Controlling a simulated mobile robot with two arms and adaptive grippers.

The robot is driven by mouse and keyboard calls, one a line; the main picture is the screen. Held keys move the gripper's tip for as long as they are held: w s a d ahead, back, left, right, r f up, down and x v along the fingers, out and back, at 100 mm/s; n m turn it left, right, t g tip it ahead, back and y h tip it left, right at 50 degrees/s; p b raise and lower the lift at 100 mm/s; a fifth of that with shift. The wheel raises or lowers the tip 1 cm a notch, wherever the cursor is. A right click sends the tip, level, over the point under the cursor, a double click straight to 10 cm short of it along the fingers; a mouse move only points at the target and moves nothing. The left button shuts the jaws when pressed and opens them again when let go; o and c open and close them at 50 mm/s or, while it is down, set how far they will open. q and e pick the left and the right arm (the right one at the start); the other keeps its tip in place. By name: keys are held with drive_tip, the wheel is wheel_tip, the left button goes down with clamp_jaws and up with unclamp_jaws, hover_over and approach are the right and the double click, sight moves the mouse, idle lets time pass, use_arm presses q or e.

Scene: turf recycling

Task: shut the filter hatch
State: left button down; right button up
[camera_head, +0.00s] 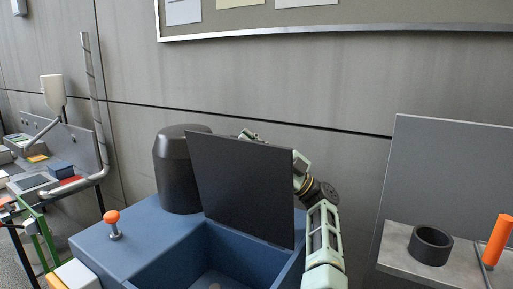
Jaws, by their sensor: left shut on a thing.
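The filter hatch (240,190) is a flat dark grey panel. It stands raised, nearly upright, at the back of the open blue bin (165,248), so the bin's inside shows. My pale green arm rises from the bottom, right of the bin, and bends behind the hatch's right edge. The left gripper (248,135) shows only in part, over the hatch's top edge, and is shut on the hatch. The hatch hides most of its fingers and wrist. My right gripper is not in view.
A black cylinder (178,170) stands behind the bin, left of the hatch. An orange-topped knob (113,222) sits on the blue top. At right, a grey bench holds a dark ring (430,245) and an orange cylinder (497,240). A cluttered bench stands at far left.

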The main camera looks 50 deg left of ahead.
use_arm(q)
drive_tip(key=shift+s+d+f, duration=0.1)
drive_tip(key=shift+s+d, duration=0.05)
drive_tip(key=shift+s, duration=0.15)
drive_tip(key=c, duration=1.6)
unclamp_jaws()
drive_tip(key=shift+w, duration=0.1)
drive_tip(key=shift+v, duration=6)
drive_tip(key=shift+c, duration=0.4)
